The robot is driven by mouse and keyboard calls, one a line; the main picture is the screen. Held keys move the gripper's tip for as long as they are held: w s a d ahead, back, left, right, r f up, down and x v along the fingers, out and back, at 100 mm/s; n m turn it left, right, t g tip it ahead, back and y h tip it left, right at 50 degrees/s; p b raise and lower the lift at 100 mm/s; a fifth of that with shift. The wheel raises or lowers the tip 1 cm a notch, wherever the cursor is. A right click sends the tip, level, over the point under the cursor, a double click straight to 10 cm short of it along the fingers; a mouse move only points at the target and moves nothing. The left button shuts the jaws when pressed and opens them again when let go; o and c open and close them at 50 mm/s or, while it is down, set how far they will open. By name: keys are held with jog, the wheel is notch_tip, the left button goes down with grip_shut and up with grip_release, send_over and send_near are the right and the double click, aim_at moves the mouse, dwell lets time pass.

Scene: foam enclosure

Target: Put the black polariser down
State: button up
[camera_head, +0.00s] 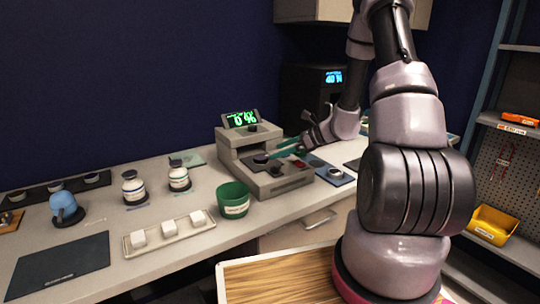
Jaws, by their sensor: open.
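My gripper (272,154) reaches in from the right with its teal fingers over the grey bench instrument (238,140). A small dark disc with a pale rim, which looks like the black polariser (261,159), sits on the instrument's dark stage. The fingertips are open and just right of the disc. Whether they touch it is too small to tell. The instrument's display (240,119) glows green above the stage. The gripper's palm lies to the right of the instrument, and part of the stage is hidden behind the fingers.
A green tub (233,201) stands in front of the instrument. A pale tray (150,245) with white blocks, two bottles (134,188) (179,177), a blue object (65,205) and a dark mat (60,270) are to the left. A blue pad (336,178) holding a small disc lies right of the instrument.

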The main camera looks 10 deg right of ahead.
jog(key=v, duration=0.5)
jog(key=shift+s+d+r, duration=0.1)
jog(key=shift+d+r, duration=0.05)
jog(key=shift+d, duration=0.1)
jog(key=shift+s+r, duration=0.1)
jog(key=shift+r, duration=0.15)
jog(key=s+a+r+n+g+h, duration=0.1)
jog(key=s+a+r+n+g, duration=0.15)
jog(key=s+r+n, duration=0.35)
jog(key=s+a+r+n+g+h, duration=0.15)
jog(key=s+a+r+n, duration=0.25)
jog(key=r, duration=0.5)
jog(key=s+d+r+n+t+h, duration=0.2)
jog(key=s+r+n+t+h, duration=0.3)
jog(key=s+r+n, duration=0.5)
jog(key=s+r+h, duration=0.1)
jog(key=s+r, duration=0.1)
jog(key=s, duration=0.2)
jog(key=shift+s, duration=0.35)
